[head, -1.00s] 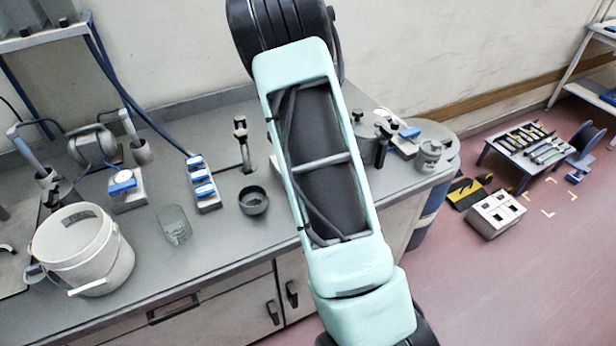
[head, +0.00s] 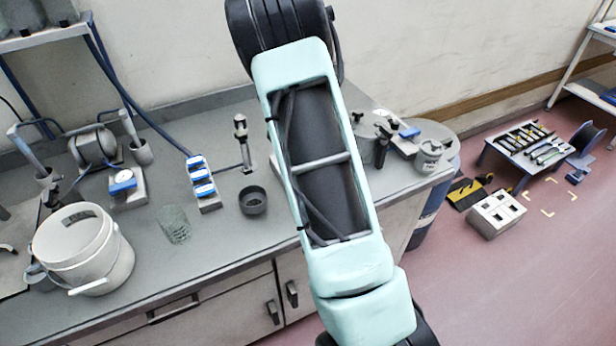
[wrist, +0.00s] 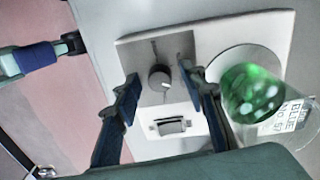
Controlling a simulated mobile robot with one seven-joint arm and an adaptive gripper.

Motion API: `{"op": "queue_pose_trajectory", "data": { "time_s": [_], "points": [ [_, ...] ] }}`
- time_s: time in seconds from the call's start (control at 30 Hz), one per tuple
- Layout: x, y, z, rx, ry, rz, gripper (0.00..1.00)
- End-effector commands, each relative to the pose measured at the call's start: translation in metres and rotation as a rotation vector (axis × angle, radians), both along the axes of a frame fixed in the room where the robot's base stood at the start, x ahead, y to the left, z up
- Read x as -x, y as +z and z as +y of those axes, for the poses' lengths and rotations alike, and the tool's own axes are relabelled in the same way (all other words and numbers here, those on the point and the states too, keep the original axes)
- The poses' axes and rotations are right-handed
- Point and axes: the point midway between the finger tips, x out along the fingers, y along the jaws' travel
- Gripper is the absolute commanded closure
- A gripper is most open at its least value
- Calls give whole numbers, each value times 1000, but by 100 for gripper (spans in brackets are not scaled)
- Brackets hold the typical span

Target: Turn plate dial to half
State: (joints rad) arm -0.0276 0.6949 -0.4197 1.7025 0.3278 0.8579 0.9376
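The plate dial (wrist: 159,78) is a small dark round knob on a grey panel (wrist: 150,56) in the wrist view. A short dark mark shows on the panel just above the knob. My gripper (wrist: 161,80) is open, with one blue-black finger on each side of the dial. I see gaps between the fingers and the knob, and nothing is held. A switch (wrist: 170,126) sits below the dial. A round plate (wrist: 221,66) lies to its right, with a flask of green liquid (wrist: 252,92) over it. In the head view my arm hides the gripper and the dial.
In the head view the bench (head: 225,245) holds a white bucket (head: 85,255), a glass beaker (head: 174,225) and a dark bowl (head: 253,201). A blue-and-white block (head: 203,185) stands behind. The wrist view shows a labelled glass vessel (wrist: 290,118) right of the flask.

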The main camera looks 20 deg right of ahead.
Motion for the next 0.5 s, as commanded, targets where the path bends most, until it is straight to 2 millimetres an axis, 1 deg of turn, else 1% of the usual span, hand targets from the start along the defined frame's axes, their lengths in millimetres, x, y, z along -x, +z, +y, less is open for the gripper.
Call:
{"op": "queue_pose_trajectory", "data": {
  "time_s": [0.07, 0.17, 0.27, 0.5],
  "points": [
    [0, 2, 0, 0, 0, 0, 62],
    [-1, 11, 0, 1, 0, -3, 62],
    [-2, 28, 0, 2, 1, -4, 62],
    [-5, 80, 0, 0, 0, -5, 62]
  ]
}}
